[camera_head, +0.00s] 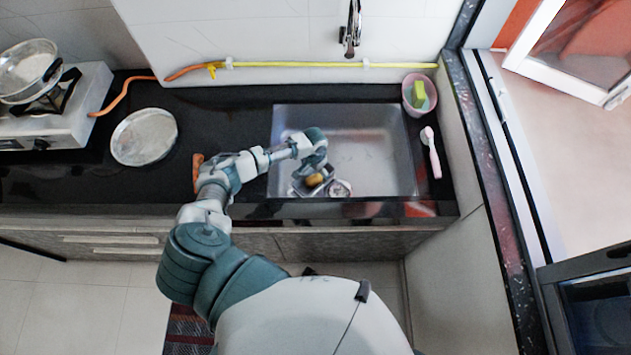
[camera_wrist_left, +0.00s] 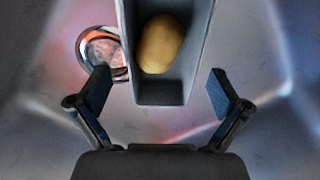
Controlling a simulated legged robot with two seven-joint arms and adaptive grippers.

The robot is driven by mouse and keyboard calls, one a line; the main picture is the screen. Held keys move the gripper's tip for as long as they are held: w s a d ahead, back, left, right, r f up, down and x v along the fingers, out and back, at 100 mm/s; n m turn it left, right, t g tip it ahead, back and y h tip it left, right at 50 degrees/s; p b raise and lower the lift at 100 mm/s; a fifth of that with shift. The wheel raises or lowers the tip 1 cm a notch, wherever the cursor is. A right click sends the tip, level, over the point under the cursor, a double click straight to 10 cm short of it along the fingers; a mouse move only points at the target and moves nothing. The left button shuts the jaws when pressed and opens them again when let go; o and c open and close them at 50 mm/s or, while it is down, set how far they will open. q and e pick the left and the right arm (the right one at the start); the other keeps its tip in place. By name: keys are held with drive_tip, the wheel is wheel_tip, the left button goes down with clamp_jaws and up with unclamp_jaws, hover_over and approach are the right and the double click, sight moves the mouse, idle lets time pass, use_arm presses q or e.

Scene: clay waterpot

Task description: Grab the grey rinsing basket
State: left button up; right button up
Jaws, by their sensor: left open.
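The grey rinsing basket (camera_wrist_left: 160,95) is a long open trough with a round yellow-brown potato (camera_wrist_left: 160,45) in it. It lies in the steel sink, and in the head view only a small part of the basket (camera_head: 303,188) shows beside the potato (camera_head: 314,180). My left gripper (camera_head: 317,170) is over the sink at the basket, partly hiding it. In the left wrist view the open fingers of my left gripper (camera_wrist_left: 159,88) stand on either side of the basket's near end, with gaps. My right gripper is out of view.
The sink (camera_head: 375,150) is clear to the right. A pink tub (camera_head: 408,98), a brush (camera_head: 431,150) and a metal plate (camera_head: 144,137) are on the counter.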

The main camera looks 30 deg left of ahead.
sight(314, 178)
use_arm(q)
wheel_tip(314, 178, down, 2)
drive_tip(key=shift+w+d+f, duration=0.1)
drive_tip(key=shift+w, duration=0.05)
drive_tip(key=f, duration=0.1)
drive_tip(key=f+b, duration=0.1)
drive_tip(key=f, duration=0.2)
drive_tip(key=shift+s+a+f, duration=0.15)
drive_tip(key=shift+s+a, duration=0.05)
drive_tip(key=shift+a, duration=0.1)
drive_tip(key=shift+a+f, duration=0.1)
drive_tip(key=shift+f, duration=0.4)
drive_tip(key=shift+r, duration=0.1)
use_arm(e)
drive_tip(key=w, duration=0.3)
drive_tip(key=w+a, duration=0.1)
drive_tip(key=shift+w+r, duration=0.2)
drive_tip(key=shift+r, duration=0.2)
